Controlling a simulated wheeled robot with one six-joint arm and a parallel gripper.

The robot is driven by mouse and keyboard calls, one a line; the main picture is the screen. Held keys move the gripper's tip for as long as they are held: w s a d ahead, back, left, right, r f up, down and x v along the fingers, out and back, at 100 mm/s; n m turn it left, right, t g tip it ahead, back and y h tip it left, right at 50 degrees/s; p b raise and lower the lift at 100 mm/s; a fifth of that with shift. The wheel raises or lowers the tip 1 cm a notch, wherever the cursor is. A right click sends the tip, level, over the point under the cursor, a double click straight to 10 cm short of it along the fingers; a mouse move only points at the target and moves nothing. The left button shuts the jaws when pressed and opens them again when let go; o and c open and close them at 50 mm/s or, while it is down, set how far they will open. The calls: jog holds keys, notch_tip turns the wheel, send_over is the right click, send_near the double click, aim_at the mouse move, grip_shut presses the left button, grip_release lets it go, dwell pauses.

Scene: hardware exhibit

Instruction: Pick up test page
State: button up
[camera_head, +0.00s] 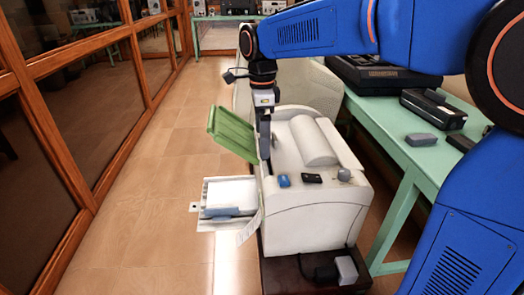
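A white printer (315,195) stands on a dark base. A thin pale sheet with faint marks (250,227) hangs down at its left side; it may be the test page, but the marks are too small to read. White paper (230,190) also lies in the pulled-out tray (213,224) at the printer's left. My gripper (265,148) points down at the printer's upper left edge, beside the raised green flap (231,132). It is above and apart from both papers. Its fingertips are too small and partly hidden to show whether they are open.
A green table (412,160) with dark devices (434,108) stands at the right. A wood-framed glass wall (90,90) runs along the left. Tiled floor (150,200) is clear between it and the printer. A plug and a grey block (346,270) sit on the dark base.

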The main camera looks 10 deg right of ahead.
jog(key=c, duration=1.3)
